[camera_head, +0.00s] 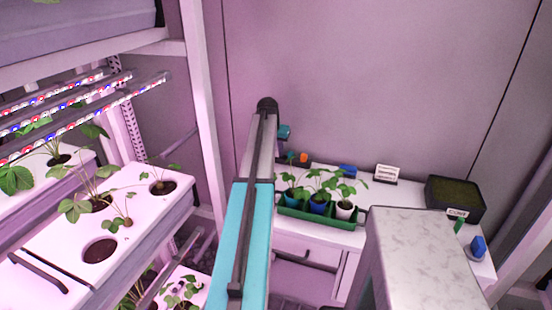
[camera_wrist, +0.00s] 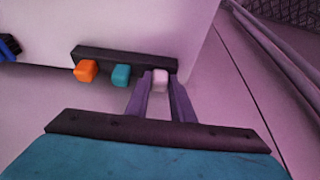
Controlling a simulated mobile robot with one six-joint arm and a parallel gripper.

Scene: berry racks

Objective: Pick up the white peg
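The white peg (camera_wrist: 160,78) is at the right end of a dark rack (camera_wrist: 105,57) in the wrist view. An orange peg (camera_wrist: 86,70) and a teal peg (camera_wrist: 121,75) stand to its left in the same rack. My gripper (camera_wrist: 161,86) has one finger on each side of the white peg, very close to it. Whether the fingers press on it cannot be told. In the head view the orange peg (camera_head: 304,157) shows beside my arm, which hides the white peg.
A green tray (camera_head: 320,220) with several potted plants stands in front of the rack. A blue object (camera_head: 347,170), a white sign (camera_head: 387,173) and a dark planter (camera_head: 455,195) are to the right. Plant shelves (camera_head: 150,225) fill the left side. A wall rises behind the counter.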

